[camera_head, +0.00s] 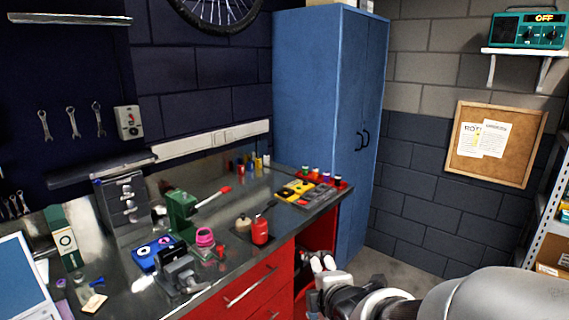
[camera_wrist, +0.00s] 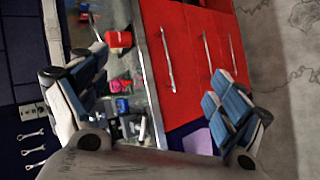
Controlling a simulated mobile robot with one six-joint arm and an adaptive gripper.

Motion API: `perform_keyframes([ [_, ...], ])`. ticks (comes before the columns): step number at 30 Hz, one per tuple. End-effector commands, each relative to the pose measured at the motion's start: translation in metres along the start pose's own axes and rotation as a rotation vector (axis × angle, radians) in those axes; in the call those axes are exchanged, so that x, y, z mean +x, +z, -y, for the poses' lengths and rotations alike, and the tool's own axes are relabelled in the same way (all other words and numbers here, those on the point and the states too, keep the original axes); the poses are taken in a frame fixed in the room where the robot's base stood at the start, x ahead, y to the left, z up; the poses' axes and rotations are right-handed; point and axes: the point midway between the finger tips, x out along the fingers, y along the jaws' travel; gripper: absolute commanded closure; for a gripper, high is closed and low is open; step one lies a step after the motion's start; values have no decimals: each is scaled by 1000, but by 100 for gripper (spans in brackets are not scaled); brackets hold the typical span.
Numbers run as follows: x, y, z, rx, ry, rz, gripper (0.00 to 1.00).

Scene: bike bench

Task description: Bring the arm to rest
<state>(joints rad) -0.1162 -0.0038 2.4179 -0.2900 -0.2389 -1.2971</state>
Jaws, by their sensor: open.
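My gripper (camera_wrist: 155,95) is open and empty in the wrist view, its two blue-padded fingers wide apart. Between and beyond them show the red drawers and the bench top. In the head view my arm comes in from the lower right, and my gripper (camera_head: 318,282) is at its left end, in front of the bench's right end and below the level of the top. I cannot make out the fingers clearly there. It appears apart from the bench, though the gap is hard to judge.
The metal bench top (camera_head: 222,262) carries a red can (camera_head: 260,232), a green vise (camera_head: 181,212), a blue tray (camera_head: 150,254) and several small items. Red drawers (camera_head: 245,296) form its front. A blue cabinet (camera_head: 325,110) stands behind. Grey floor (camera_head: 385,268) is free to the right.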

Motion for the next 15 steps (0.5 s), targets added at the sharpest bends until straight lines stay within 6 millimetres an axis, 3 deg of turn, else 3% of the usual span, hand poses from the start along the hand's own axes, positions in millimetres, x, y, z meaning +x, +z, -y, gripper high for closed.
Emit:
perform_keyframes([
  [1,-26,14,1,156,-31,49,10],
  [3,-59,29,14,392,-90,120,10],
  [6,-108,41,39,732,-159,223,10],
  [12,-194,39,96,1316,-260,413,10],
  [15,-221,32,118,1500,-293,482,10],
])
